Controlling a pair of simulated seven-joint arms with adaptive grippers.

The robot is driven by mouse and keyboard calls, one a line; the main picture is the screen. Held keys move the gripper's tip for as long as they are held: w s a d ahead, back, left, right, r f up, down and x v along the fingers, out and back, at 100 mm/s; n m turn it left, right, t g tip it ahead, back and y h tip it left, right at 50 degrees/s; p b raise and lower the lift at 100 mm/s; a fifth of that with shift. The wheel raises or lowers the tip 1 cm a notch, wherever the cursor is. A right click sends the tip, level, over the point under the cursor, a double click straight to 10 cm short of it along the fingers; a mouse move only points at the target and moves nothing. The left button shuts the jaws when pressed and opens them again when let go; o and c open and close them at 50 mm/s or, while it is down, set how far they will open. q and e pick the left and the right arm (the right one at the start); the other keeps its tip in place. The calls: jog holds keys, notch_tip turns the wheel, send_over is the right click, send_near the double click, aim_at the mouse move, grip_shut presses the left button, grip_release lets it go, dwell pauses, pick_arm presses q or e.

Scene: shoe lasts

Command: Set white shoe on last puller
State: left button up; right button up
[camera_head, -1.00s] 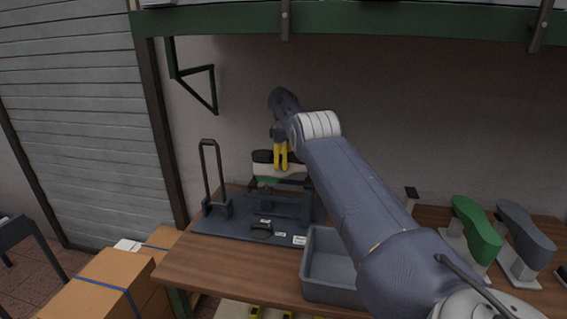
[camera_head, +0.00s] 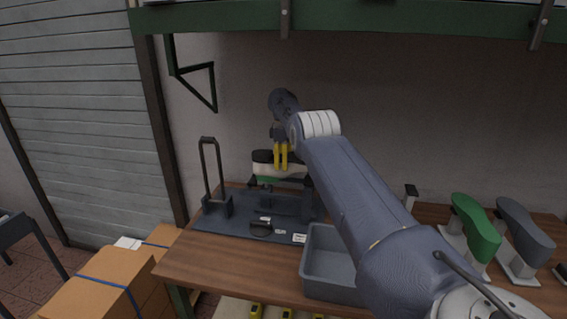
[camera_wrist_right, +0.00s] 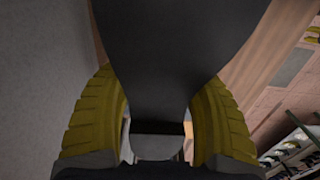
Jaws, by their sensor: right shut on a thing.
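The white shoe (camera_head: 266,170) is sole-up, its dark sole on top and a green part showing beneath, at the back of the bench. My right gripper (camera_head: 281,164) points down from above with its yellow fingers shut on it. In the right wrist view the dark sole (camera_wrist_right: 170,45) runs between the two yellow fingers (camera_wrist_right: 160,118). The last puller (camera_head: 225,225) is a dark base plate with a tall looped handle at its left; the shoe is over its rear part. I cannot tell whether they touch. My left gripper is not in view.
A grey bin (camera_head: 330,265) stands in front of the puller's right side. Green (camera_head: 475,228) and grey (camera_head: 525,236) lasts stand on holders at the right. Cardboard boxes (camera_head: 105,280) are at lower left. The bench's left front is bare.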

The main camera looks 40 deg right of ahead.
jog(key=shift+f, duration=1.6)
dwell(1.7)
jog(key=o, duration=2)
jog(key=shift+f, duration=0.1)
